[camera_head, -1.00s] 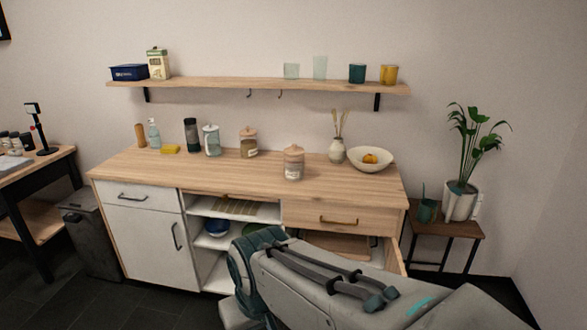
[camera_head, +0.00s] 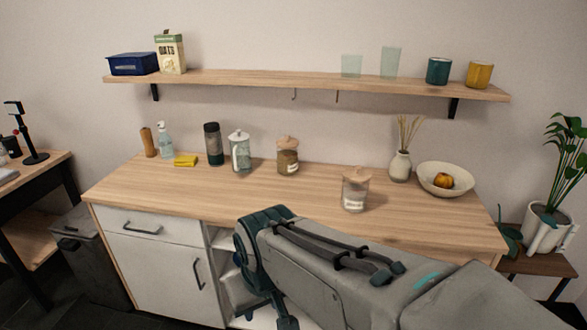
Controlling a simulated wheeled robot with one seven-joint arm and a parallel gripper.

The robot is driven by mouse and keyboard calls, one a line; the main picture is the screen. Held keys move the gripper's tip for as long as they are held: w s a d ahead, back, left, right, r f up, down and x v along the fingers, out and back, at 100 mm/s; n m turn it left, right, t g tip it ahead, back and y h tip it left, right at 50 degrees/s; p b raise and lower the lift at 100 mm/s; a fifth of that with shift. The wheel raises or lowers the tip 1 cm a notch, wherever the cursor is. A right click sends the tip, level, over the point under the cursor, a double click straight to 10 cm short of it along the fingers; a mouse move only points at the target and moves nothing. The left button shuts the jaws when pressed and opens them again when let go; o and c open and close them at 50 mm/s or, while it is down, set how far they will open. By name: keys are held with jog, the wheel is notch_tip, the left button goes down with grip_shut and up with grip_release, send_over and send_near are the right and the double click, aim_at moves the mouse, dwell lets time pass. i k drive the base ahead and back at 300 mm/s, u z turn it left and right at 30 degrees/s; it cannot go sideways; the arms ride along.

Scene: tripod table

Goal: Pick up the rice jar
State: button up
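Two glass jars with wooden lids stand upright on the wooden counter. The nearer jar (camera_head: 354,190) has a pale label and pale contents, and sits right of centre near the front. The other jar (camera_head: 288,157) stands further back and holds something brownish. The labels are too small to read, so I cannot tell for sure which is the rice jar. My gripper (camera_head: 264,302) is at the lower middle, in front of the cabinet and below the countertop, apart from both jars. My own wrist partly hides it, and its opening is unclear.
A glass jug (camera_head: 240,153), dark tumbler (camera_head: 214,145), soap bottle (camera_head: 165,140) and yellow sponge (camera_head: 186,161) line the counter's back left. A reed vase (camera_head: 400,166) and fruit bowl (camera_head: 428,180) stand at right. A shelf (camera_head: 300,82) hangs above. The counter's front left (camera_head: 170,195) is clear.

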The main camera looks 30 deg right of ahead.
aim_at(354, 196)
jog(key=i, duration=1)
jog(key=z, duration=1.4)
